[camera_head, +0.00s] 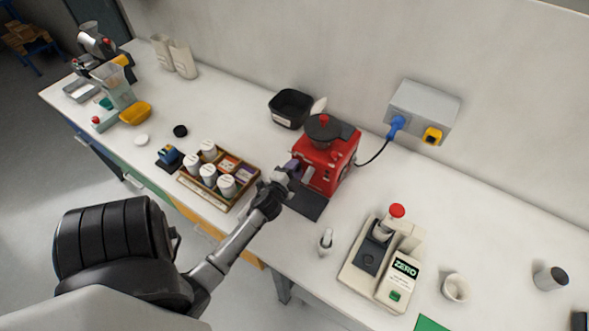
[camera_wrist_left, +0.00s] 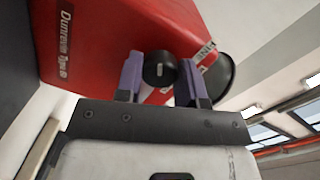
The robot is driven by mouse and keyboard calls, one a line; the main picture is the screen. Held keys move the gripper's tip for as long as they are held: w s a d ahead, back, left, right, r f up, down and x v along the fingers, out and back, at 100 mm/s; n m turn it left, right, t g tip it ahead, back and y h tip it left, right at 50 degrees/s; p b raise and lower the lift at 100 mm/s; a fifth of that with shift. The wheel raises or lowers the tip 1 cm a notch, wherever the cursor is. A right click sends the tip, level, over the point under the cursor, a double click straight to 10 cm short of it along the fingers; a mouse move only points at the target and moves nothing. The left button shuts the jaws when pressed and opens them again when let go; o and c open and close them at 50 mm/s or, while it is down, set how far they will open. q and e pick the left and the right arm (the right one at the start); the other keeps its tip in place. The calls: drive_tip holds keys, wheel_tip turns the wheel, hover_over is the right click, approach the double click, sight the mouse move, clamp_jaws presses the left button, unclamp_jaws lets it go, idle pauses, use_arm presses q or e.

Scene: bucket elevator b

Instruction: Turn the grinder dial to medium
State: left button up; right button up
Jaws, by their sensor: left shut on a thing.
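The red grinder (camera_head: 322,170) with its black lid stands near the wall in the head view. Its red body (camera_wrist_left: 100,35) also fills the top of the left wrist view. The round black dial (camera_wrist_left: 159,70) has a short pale mark on its face. My left gripper (camera_head: 290,168) is at the grinder's left side, and its purple fingers (camera_wrist_left: 161,80) are shut on the dial, one on each side. A white label by the dial is partly covered, so I cannot read the setting. The dial is hidden in the head view. My right gripper is not in view.
A wooden tray (camera_head: 240,203) of white-lidded jars stands left of my left gripper. A dark mat (camera_head: 308,204) lies before the grinder. A black bin (camera_head: 291,108) stands behind it. A scale-like device (camera_head: 383,262) stands to the right. A cable runs to the wall box (camera_head: 424,105).

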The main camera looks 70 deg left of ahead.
use_arm(q)
drive_tip(key=o, duration=0.9)
drive_tip(key=shift+b+v, duration=0.65)
drive_tip(key=shift+v, duration=5.35)
